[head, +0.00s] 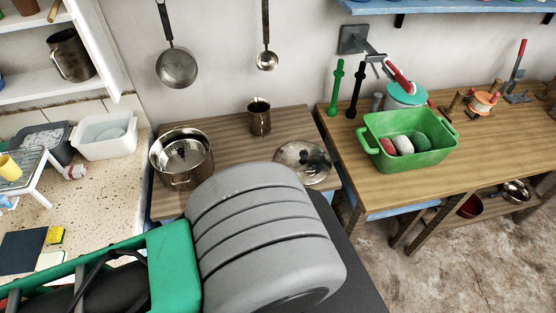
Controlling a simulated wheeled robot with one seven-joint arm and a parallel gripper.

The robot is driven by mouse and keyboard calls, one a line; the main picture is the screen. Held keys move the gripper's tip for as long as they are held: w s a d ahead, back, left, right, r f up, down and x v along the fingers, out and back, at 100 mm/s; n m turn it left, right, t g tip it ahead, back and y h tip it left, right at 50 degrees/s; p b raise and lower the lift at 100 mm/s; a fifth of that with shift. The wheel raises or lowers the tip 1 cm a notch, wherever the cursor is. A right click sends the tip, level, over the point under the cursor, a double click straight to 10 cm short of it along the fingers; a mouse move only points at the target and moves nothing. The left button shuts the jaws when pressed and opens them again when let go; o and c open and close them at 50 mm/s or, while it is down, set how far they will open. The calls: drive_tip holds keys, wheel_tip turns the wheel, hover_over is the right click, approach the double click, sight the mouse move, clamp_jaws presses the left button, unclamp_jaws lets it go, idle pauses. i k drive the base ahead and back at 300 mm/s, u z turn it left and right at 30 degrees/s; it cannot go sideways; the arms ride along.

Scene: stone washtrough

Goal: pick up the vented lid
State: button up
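A round metallic lid (301,163) lies at the right end of the small wooden table, near its right edge. It has a dark patch or knob around its middle; I cannot make out vent holes at this size. A steel pot (182,158) stands open on the left of the same table, apart from the lid. My gripper is not in view.
The small wooden table (232,147) also bears a metal mug (259,117) at the back. A green tub (411,155) with several rounded items stands on the wooden bench to the right. A pan (176,68) and a ladle (266,60) hang on the wall behind.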

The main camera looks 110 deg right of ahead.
sight(297, 155)
drive_tip(key=z, duration=0.1)
drive_tip(key=i, duration=0.25)
drive_tip(key=z, duration=4.35)
drive_tip(key=i, duration=0.45)
drive_tip(key=z, duration=0.05)
drive_tip(key=k, duration=0.95)
drive_tip(key=z, duration=1)
drive_tip(key=i, duration=0.7)
drive_tip(key=u, duration=0.3)
